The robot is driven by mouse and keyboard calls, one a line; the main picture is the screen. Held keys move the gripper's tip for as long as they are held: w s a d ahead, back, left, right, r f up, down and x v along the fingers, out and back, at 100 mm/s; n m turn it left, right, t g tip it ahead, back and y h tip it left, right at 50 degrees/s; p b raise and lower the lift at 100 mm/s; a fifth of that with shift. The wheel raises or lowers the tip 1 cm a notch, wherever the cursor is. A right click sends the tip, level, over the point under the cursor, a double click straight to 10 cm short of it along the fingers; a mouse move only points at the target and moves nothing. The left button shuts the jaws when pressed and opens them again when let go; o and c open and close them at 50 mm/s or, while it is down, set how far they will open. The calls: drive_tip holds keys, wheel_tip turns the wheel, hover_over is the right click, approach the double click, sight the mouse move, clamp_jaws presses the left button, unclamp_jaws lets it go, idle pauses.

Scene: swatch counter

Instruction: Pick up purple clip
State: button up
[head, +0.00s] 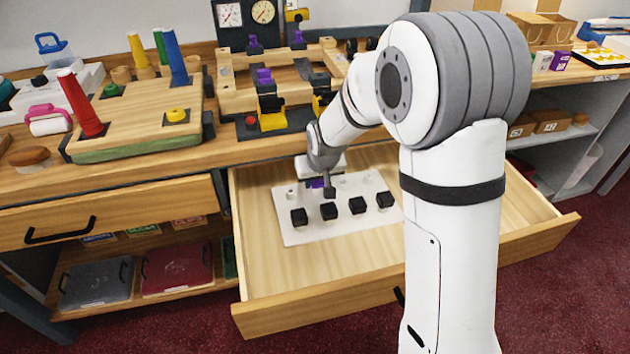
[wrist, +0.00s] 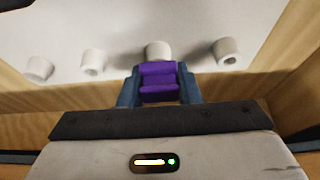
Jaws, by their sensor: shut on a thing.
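My gripper (wrist: 160,88) is shut on a purple clip (wrist: 158,75), with one blue-grey finger on each side of it. In the head view my gripper (head: 325,186) is low over the white board (head: 300,236) in the open drawer. Only a small bit of the purple clip (head: 315,183) shows there; my gripper hides the rest. In the wrist view the clip overlaps a white peg (wrist: 158,49); I cannot tell whether they touch. More purple clips (head: 264,75) sit on the wooden fixture on the counter.
Several black blocks (head: 357,206) and white pegs (wrist: 92,62) stand on the board. The drawer walls (head: 330,298) surround it. The counter behind holds a wooden board (head: 140,116) with coloured pegs and the wooden fixture (head: 235,97). Bare drawer floor lies in front of the board.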

wheel_tip(320, 180, up, 18)
drive_tip(key=p, duration=0.2)
drive_tip(key=shift+p, duration=0.4)
